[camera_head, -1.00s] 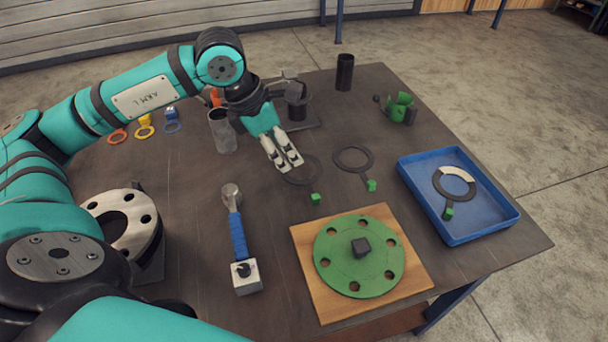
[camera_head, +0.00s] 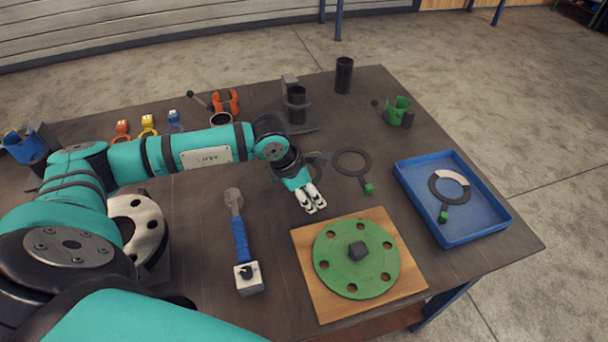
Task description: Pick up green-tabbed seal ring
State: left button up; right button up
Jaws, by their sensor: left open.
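My left gripper (camera_head: 313,208) is open and points down over the middle of the table. A dark seal ring lies beneath it, mostly hidden by the gripper and wrist, and its green tab is covered from view. A second dark seal ring (camera_head: 338,163) lies flat to the right, with its green tab (camera_head: 369,188) toward the front. A third ring (camera_head: 434,192), dark with a pale section and a green tab (camera_head: 443,216), lies in the blue tray (camera_head: 490,232). I cannot tell whether the fingertips touch the hidden tab. My right gripper is not in view.
A green flange disc (camera_head: 335,270) with a dark cube rests on a wooden board (camera_head: 312,293) just in front of the gripper. A blue-handled tool (camera_head: 241,240) lies to the left. Dark cylinders (camera_head: 344,76) and a green clamp (camera_head: 398,111) stand behind.

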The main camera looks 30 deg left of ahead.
pick_arm(q)
jog(key=shift+x, duration=1.25)
grip_shut()
jog(key=shift+r, duration=0.1)
